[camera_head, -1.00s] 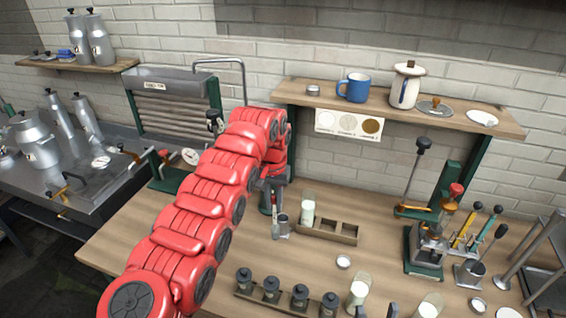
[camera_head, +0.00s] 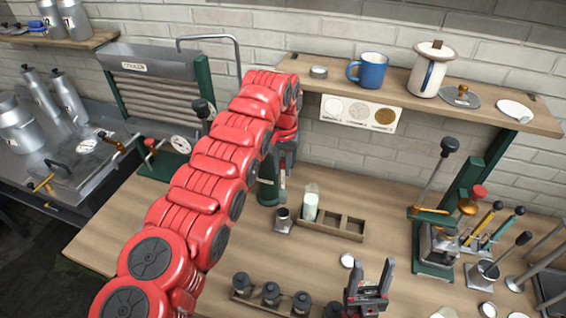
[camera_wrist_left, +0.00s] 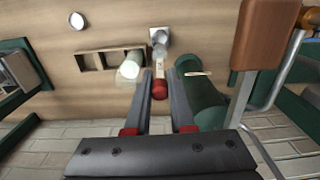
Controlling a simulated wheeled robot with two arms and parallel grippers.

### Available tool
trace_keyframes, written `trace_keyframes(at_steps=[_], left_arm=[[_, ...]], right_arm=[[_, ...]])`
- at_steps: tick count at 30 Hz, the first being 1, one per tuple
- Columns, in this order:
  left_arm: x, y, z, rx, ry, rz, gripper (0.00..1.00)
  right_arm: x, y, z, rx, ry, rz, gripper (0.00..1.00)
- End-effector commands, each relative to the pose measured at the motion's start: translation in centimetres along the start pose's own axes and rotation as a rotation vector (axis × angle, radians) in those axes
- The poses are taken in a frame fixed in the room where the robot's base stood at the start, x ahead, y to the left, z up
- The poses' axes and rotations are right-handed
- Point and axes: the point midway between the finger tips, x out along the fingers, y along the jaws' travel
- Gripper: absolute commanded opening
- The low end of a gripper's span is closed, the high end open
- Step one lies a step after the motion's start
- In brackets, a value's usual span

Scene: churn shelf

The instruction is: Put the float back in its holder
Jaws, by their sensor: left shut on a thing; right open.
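The float (camera_wrist_left: 160,88), with a red top and a pale stem, is between the fingers of my left gripper (camera_wrist_left: 162,104), which is shut on it. In the head view my left gripper (camera_head: 284,158) is partly hidden behind my red arm. The float's thin lower part (camera_head: 283,192) hangs down there. A small metal cup on a square base, seemingly the holder (camera_head: 283,221), stands just below. In the wrist view the stem points at this cup (camera_wrist_left: 160,46); I cannot tell if its end is inside. My right gripper (camera_head: 369,287) is open and empty above the bench front.
A wooden rack (camera_head: 333,228) with a white-filled vial (camera_head: 310,202) stands right of the cup. A dark green cylinder (camera_head: 267,192) stands close on the left. Dark-capped jars (camera_head: 271,293) line the front. A lever press (camera_head: 435,245) stands at the right.

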Motion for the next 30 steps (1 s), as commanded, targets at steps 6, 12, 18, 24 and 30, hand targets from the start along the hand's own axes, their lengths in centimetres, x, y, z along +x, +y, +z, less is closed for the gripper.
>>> trace_keyframes(at_steps=[6, 12, 18, 24, 30], left_arm=[[1.7, 0.0, 0.0, 0.000, -0.001, 0.000, 0.00], [3.6, 0.0, 0.1, 0.000, -0.003, 0.001, 0.00], [5.6, 0.0, 0.1, 0.000, -0.003, 0.001, 0.00], [7.4, 0.0, 0.1, -0.001, -0.001, 0.000, 0.00], [9.1, 0.0, 0.0, -0.001, 0.000, 0.000, 0.00]], right_arm=[[-0.1, 0.0, 0.0, 0.000, 0.000, 0.000, 0.57], [0.1, 0.0, 0.0, 0.000, 0.000, 0.000, 0.57], [-1.2, -0.1, 0.2, 0.000, 0.000, 0.000, 0.57], [-2.3, -0.1, 0.4, 0.000, 0.000, 0.000, 0.57], [-3.5, -0.2, 0.6, 0.000, 0.000, 0.000, 0.57]])
